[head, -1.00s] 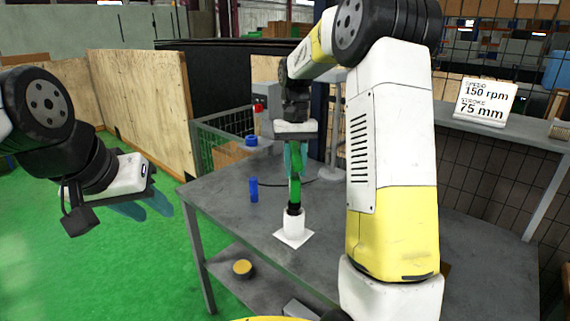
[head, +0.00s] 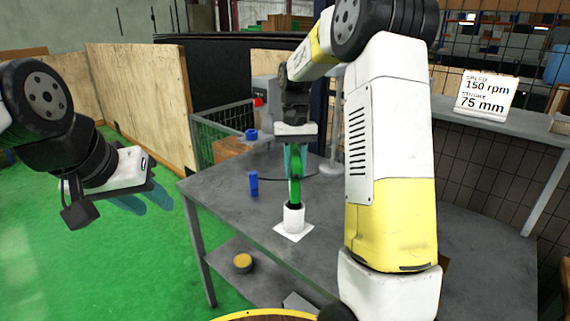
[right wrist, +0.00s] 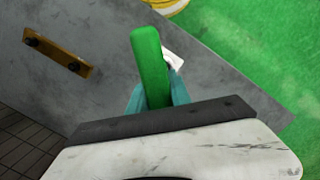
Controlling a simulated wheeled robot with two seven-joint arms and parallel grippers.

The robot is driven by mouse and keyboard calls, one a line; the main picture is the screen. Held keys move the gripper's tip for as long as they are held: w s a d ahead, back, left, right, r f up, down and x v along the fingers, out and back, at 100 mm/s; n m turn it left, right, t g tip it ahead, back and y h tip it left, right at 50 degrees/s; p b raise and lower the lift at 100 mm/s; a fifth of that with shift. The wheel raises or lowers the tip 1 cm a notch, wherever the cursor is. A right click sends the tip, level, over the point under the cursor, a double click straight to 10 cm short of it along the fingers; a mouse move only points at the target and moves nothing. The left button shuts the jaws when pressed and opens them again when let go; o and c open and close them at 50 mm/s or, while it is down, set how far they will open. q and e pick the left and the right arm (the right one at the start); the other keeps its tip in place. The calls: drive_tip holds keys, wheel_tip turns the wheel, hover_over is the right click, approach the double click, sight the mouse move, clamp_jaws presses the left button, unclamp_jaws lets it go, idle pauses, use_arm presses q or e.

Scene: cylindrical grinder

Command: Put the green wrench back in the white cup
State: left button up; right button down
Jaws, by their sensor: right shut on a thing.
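The green wrench (head: 295,190) is upright in the head view, its lower end inside the mouth of the white cup (head: 293,220). The cup stands on a white square on the grey table. My right gripper (head: 295,162) is above the cup, pointing down and shut on the upper part of the wrench. In the right wrist view the wrench (right wrist: 150,68) shows as a green bar between the teal fingers; the cup is mostly hidden there. My left gripper (head: 138,203) hangs left of the table, its teal fingers apart and empty.
A blue cylinder (head: 253,184) stands on the table (head: 232,200) left of the cup, and another blue object (head: 251,134) lies farther back. A yellow-topped round item (head: 243,262) is on the lower shelf. A sign (head: 486,97) stands at right.

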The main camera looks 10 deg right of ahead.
sight(295, 152)
drive_tip(key=shift+f, duration=0.65)
drive_tip(key=c, duration=1.1)
unclamp_jaws()
drive_tip(key=r, duration=0.5)
drive_tip(key=w+r, duration=0.1)
drive_tip(key=r, duration=0.1)
drive_tip(key=shift+w+d+r, duration=0.1)
drive_tip(key=shift+r, duration=0.25)
